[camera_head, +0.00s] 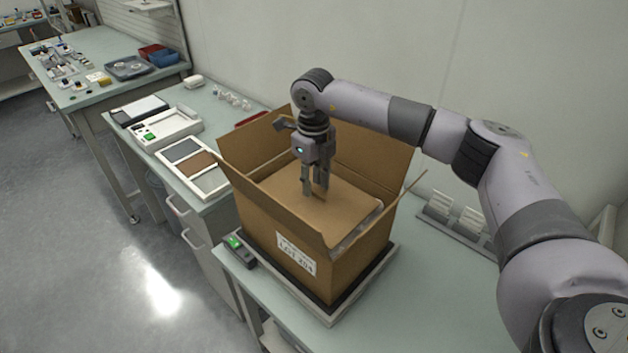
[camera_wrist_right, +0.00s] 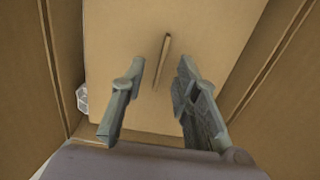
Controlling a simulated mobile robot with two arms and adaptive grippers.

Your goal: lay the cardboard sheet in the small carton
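The small carton (camera_head: 265,222) stands open with its flaps up. The cardboard sheet (camera_head: 285,205) lies flat inside it, below the rim; it fills most of the right wrist view (camera_wrist_right: 200,30). A narrow raised tab (camera_wrist_right: 162,60) stands on the sheet. My right gripper (camera_head: 315,192) reaches down into the carton just over the sheet. In the right wrist view its two fingers (camera_wrist_right: 160,75) are apart, one on each side of the tab's line, with a gap to the tab. My left gripper is not in view.
Clear packed items (camera_head: 358,230) show at the sheet's edge. The carton stands on a scale-like platform (camera_head: 330,317) with a green-lit display (camera_head: 236,243). Trays (camera_head: 195,165) lie on the bench to the left. A rack (camera_head: 455,218) stands to the right. The carton walls are close around my gripper.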

